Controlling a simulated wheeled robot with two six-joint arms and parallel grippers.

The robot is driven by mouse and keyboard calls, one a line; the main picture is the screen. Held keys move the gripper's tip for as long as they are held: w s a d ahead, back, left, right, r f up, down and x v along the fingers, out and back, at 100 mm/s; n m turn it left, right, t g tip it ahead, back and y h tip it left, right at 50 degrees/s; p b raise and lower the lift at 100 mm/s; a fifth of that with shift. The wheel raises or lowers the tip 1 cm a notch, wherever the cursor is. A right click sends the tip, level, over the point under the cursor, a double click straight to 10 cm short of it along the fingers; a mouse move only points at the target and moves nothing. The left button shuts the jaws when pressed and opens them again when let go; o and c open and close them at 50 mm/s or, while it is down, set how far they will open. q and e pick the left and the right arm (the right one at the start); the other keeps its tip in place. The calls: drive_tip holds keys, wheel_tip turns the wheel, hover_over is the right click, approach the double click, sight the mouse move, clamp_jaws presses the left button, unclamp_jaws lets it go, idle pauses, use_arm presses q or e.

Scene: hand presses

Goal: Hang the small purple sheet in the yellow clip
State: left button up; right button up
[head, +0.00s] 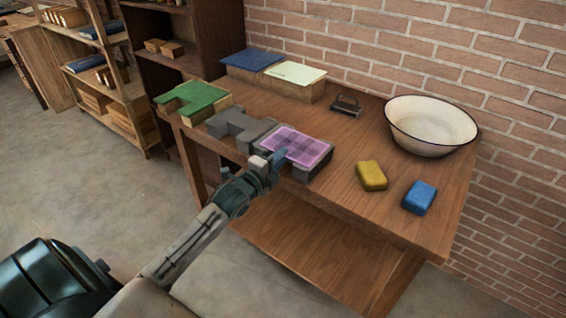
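A small purple sheet (304,149) with a darker checked pattern lies flat on a grey block near the table's front edge. My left gripper (278,158) reaches in from the lower left, and its tips are at the sheet's front left edge. I cannot tell whether they touch the sheet or whether the fingers are open or shut. No yellow clip can be made out in this view. My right gripper is not in view.
The wooden table (345,205) also holds a yellow sponge-like block (371,176), a blue one (419,197), a white basin (432,125), a dark metal object (346,105), a green-topped block (192,97) and blue and pale green sheets on blocks behind. A brick wall stands behind.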

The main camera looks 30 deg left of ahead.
use_arm(q)
drive_tip(key=shift+w, duration=0.35)
clamp_jaws()
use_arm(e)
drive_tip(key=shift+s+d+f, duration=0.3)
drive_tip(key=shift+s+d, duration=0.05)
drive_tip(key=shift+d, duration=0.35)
use_arm(q)
drive_tip(key=shift+r, duration=0.15)
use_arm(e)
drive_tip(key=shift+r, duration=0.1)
use_arm(q)
wheel_tip(320, 180, up, 3)
drive_tip(key=shift+r+p, duration=0.1)
drive_tip(key=shift+p, duration=1.1)
drive_tip(key=shift+f, duration=0.2)
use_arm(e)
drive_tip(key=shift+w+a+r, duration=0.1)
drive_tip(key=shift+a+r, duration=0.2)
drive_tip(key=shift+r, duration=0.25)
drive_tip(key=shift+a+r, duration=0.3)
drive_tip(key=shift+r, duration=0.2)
